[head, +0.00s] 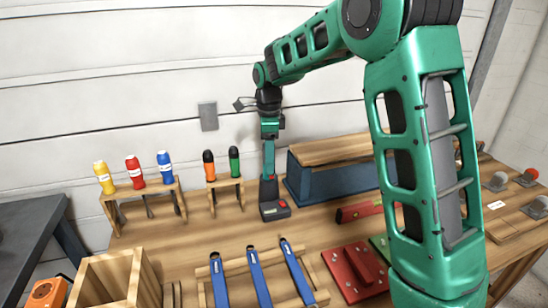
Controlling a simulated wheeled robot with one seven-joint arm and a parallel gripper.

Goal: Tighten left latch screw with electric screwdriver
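An electric screwdriver (269,165), teal and black with a dark base and a red spot, is upright at the back of the workbench, left of the blue box. My gripper (262,104) is at the dark end of my green arm, directly above the screwdriver's top. A small grey piece sticks out to its left. I cannot tell whether its fingers are open or shut, or whether they touch the screwdriver. I cannot make out the left latch screw; my arm covers part of the bench's right side.
The workbench (205,236) holds screwdrivers in wooden racks (145,190), blue-handled tools (256,275), an open wooden box (118,278), a blue wood-topped box (305,182) and a red plate (352,274). Grey pieces (497,181) stand at the right. A wall is behind.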

